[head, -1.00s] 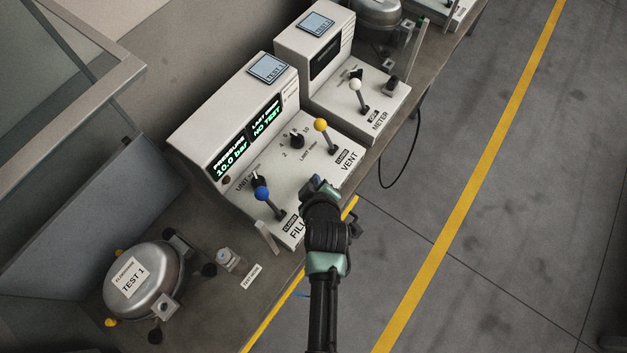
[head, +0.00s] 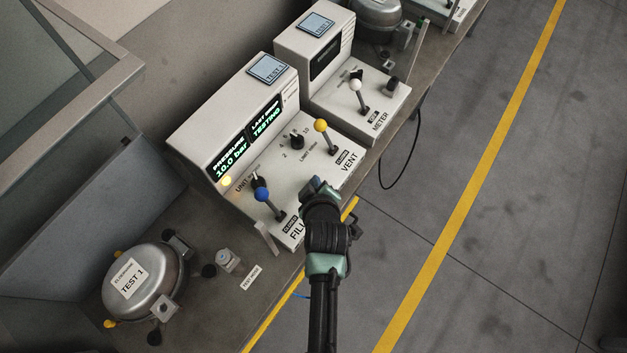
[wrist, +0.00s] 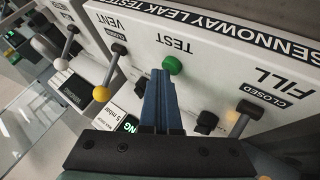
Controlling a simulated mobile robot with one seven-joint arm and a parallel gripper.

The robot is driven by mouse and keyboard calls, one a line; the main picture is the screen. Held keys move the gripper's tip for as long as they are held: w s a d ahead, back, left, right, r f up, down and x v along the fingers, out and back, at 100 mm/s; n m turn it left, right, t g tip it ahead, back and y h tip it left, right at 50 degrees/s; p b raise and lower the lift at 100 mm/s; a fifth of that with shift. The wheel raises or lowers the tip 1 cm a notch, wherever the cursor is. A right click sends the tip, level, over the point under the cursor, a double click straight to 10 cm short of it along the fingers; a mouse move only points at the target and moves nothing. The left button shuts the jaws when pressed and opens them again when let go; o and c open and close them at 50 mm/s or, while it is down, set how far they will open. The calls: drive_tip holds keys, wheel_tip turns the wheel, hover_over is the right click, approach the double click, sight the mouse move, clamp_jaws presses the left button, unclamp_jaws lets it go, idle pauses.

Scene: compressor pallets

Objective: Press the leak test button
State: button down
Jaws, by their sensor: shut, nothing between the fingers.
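The leak tester (head: 225,135) is a white box on the bench. Its display (head: 246,143) reads PRESSURE 10.0 bar and LAST DROP TESTING, and a yellow lamp (head: 226,181) under it is lit. The green button (wrist: 173,65), labelled TEST, shows in the wrist view; in the head view my arm hides it. My gripper (head: 313,185) is over the front of the panel. In the wrist view its shut, empty blue fingertips (wrist: 159,75) are right beside the button in the picture; I cannot tell whether they touch it.
A blue-knobbed FILL lever (head: 262,194) and a yellow-knobbed VENT lever (head: 321,125), both labelled CLOSED, flank my gripper. A METER unit (head: 315,55) stands behind. A silver TEST 1 vessel (head: 150,280) sits front left. The floor to the right is clear.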

drive_tip(key=shift+r+p, duration=0.5)
drive_tip(key=shift+r, duration=0.25)
wheel_tip(320, 180, up, 5)
drive_tip(key=p, duration=0.4)
idle(0.7)
